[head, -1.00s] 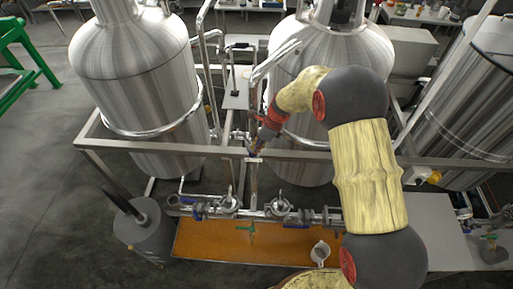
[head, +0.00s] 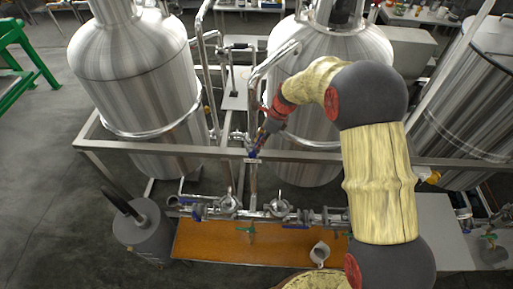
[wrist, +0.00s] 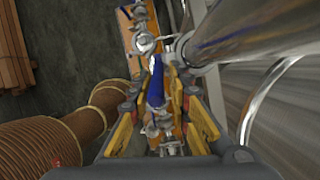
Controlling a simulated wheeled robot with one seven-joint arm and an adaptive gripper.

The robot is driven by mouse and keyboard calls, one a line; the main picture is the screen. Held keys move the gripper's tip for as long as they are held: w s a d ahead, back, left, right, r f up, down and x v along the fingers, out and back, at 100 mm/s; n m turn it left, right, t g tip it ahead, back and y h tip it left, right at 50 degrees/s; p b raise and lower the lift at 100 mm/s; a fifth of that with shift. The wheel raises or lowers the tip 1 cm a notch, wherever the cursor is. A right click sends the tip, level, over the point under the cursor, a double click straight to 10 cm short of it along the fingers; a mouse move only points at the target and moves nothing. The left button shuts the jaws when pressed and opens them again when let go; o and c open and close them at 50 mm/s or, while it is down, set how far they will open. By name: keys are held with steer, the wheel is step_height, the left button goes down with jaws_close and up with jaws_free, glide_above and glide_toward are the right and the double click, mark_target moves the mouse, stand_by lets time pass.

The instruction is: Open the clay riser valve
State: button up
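A valve with a blue handle (wrist: 157,82) sits on the riser pipe between the two tanks. It also shows in the head view as a small blue patch (head: 252,154) just above the frame's front rail. I cannot read a name on it. My gripper (head: 258,143) reaches down to it from the upper right. In the wrist view my gripper (wrist: 165,108) is open. Its yellow-padded fingers stand on either side of the blue handle, with gaps showing; I cannot tell whether either touches. The valve body is partly hidden by the fingers.
A metal rail (head: 200,151) crosses in front of the riser. Steel tanks (head: 135,80) stand left and right.

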steer(key=v, duration=0.7)
steer(key=shift+c, duration=0.4)
